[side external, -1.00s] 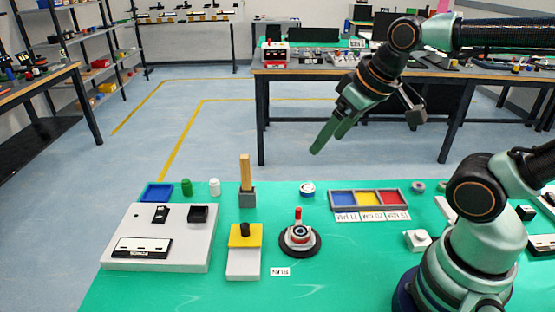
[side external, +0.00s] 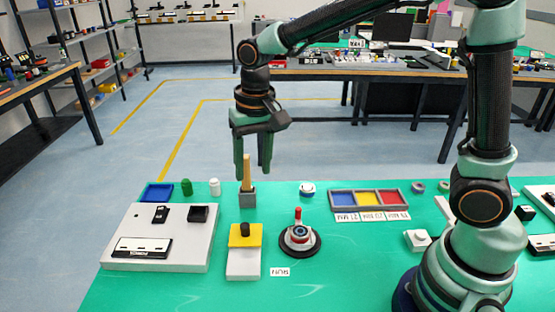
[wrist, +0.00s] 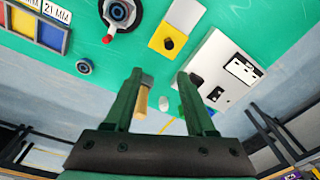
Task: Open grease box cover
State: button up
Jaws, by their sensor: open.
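A yellow cover with a black knob (side external: 240,241) lies on the far part of a pale, low box (side external: 243,265) on the green table. In the wrist view the yellow cover (wrist: 161,40) shows at the top centre, beside the pale part of the box (wrist: 187,13). My gripper (side external: 252,174) is open and empty, pointing down. In the side view it appears above the far side of the table, by the top of a wooden handle; I cannot tell whether they touch. In the wrist view the fingers (wrist: 160,76) are spread, the cover beyond them.
The upright wooden handle (side external: 246,172) stands in a grey block behind the cover. A grey panel (side external: 190,250) is left of the box, a round base with a red-tipped lever (side external: 299,240) right. Green (side external: 186,188) and white (side external: 214,188) small bottles stand at the far edge.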

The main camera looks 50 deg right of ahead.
aim_at(245, 226)
jog(key=shift+m+g, duration=0.4)
jog(key=f, duration=0.5)
jog(key=a+f, duration=0.1)
jog(key=f, duration=0.4)
jog(key=w+a+f, duration=0.1)
jog(key=f, duration=0.4)
jog(key=shift+w+a+f, duration=0.1)
jog(key=shift+a, duration=0.1)
jog(key=shift+c, duration=0.2)
grip_shut()
dwell(0.5)
